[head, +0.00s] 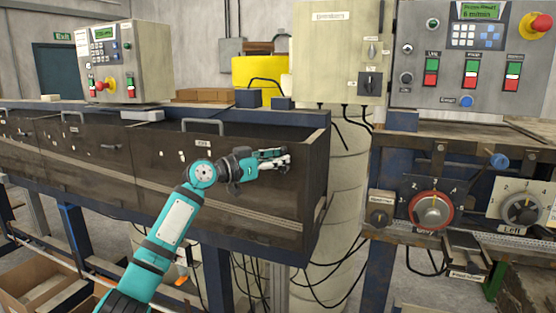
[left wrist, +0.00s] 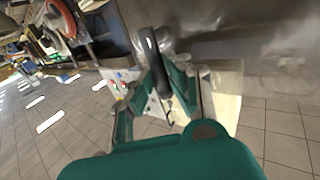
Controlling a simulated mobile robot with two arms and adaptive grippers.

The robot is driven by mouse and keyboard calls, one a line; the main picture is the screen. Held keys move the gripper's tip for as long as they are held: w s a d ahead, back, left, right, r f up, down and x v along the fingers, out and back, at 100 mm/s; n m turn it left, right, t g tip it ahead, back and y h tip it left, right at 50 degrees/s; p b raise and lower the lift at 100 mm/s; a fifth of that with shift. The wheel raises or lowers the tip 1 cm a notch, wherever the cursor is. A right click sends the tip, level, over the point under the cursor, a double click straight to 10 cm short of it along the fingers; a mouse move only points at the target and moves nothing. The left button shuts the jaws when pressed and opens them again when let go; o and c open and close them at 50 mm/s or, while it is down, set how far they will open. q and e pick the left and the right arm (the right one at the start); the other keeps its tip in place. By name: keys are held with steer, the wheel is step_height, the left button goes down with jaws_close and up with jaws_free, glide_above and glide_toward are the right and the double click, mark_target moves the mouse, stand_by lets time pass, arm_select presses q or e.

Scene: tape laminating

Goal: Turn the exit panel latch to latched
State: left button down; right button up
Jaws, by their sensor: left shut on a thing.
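The exit panel (head: 225,195) is the dark brown front panel at the right end of the long machine, with a small label and a grey handle on its top edge. My left gripper (head: 284,158) is in front of its upper right part. The gripper is shut on a dark, curved piece, which I take to be the latch (left wrist: 152,58); it shows between the fingers (left wrist: 150,92) in the left wrist view. In the head view the gripper hides the latch, so I cannot tell its angle. My right gripper is not in view.
A control box (head: 122,62) stands on the machine at left. A grey electrical cabinet (head: 335,50) is behind the panel. At right are a button console (head: 475,55) and a red-rimmed dial (head: 432,211). Cables hang below; cardboard boxes (head: 40,285) lie at lower left.

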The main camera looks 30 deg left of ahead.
arm_select(q)
steer(key=a+f+n+t+y+b, duration=0.1)
steer(key=n+t+y+b, duration=0.1)
steer(key=n, duration=0.5)
steer(key=a+f+n+t+y+b, duration=0.1)
steer(key=n+t+y+b, duration=0.2)
steer(key=n, duration=0.5)
steer(key=f+n+t+y+b, duration=0.2)
steer(key=n+y+b, duration=0.2)
steer(key=n, duration=0.3)
steer(key=shift+s+a+f+n+y, duration=0.1)
steer(key=shift+s+a+n+y, duration=0.25)
steer(key=shift+y, duration=0.45)
steer(key=shift+f+n+y+p, duration=0.3)
steer(key=shift+n+y+p, duration=0.1)
steer(key=shift+n+y, duration=0.55)
steer(key=shift+f, duration=0.1)
